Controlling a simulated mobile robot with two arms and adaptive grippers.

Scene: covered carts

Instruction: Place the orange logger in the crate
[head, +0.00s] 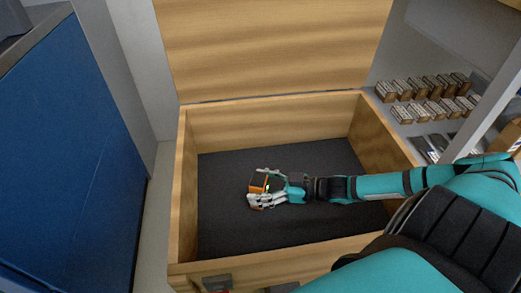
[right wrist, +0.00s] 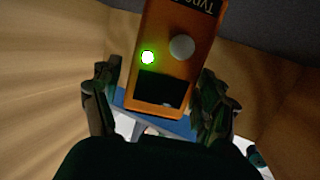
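The orange logger (head: 258,183) is at the fingertips of my right gripper (head: 258,188), inside the wooden crate (head: 185,215). The fingers lie on either side of it and appear shut on it. In the right wrist view the logger (right wrist: 165,75) shows its orange face, with a lit green-white lamp, a round grey knob and a dark panel, slightly tilted between the fingers (right wrist: 160,95). The far end of the logger is cut off by the frame's top edge. I cannot tell whether it touches the crate floor. My left gripper is not in view.
The crate's lid (head: 275,45) stands open at the back, and its dark floor (head: 225,225) is otherwise bare. A blue cabinet (head: 65,150) stands at the left. Shelves with several small boxed items (head: 430,87) are at the right. My right arm crosses the crate's right wall.

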